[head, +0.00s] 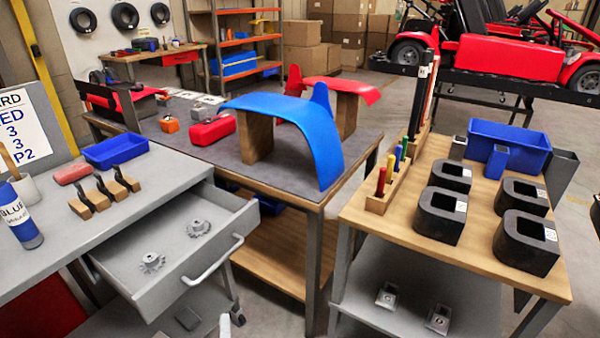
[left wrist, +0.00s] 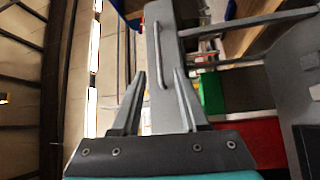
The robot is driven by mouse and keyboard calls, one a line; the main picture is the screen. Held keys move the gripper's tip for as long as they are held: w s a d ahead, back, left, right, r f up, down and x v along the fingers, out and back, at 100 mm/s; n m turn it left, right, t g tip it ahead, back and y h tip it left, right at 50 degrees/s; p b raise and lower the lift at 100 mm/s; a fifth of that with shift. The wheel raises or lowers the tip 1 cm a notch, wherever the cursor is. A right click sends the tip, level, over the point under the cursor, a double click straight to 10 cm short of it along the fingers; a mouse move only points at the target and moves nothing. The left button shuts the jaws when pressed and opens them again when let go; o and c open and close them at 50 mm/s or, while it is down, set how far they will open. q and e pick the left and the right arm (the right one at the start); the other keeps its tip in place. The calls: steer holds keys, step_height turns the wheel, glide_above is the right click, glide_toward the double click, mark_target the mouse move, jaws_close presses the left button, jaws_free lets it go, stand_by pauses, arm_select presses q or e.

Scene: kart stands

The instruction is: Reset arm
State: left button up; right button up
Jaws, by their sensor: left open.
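My left gripper (left wrist: 160,72) shows in the left wrist view with its two grey fingers spread apart and nothing between the tips. Beyond the fingers is a grey drawer front with a bar handle (left wrist: 158,55); I cannot tell the exact gap, but the fingers are not closed on it. In the head view only a small pale piece at the bottom edge, likely my left gripper (head: 225,325), shows below the open drawer (head: 212,272). My right gripper is in neither view.
A centre table holds a blue fender (head: 290,112). The right wooden cart (head: 400,220) carries black blocks and a blue bin (head: 508,140). Floor shows between them.

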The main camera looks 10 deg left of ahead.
arm_select(q)
steer(key=s+d+f+m+g+h, duration=0.25)
steer(key=f+m, duration=0.25)
steer(key=f, duration=0.3)
steer(key=s+d+f+m+g+h, duration=0.1)
steer(key=s+f+m+g+h, duration=0.2)
steer(key=f, duration=0.4)
steer(key=s+d+f+m+g+h, duration=0.2)
steer(key=f+m, duration=0.4)
steer(key=f, duration=0.2)
steer(key=s+a+f+m+g, duration=0.4)
steer(key=s+f, duration=0.2)
steer(key=s, duration=0.3)
steer(key=s+a+f+m+g, duration=0.4)
steer(key=s+f+m, duration=0.1)
steer(key=s, duration=0.4)
steer(key=shift+s+a+f+y, duration=0.3)
steer(key=shift+s+f+y, duration=0.15)
steer(key=shift+f, duration=0.2)
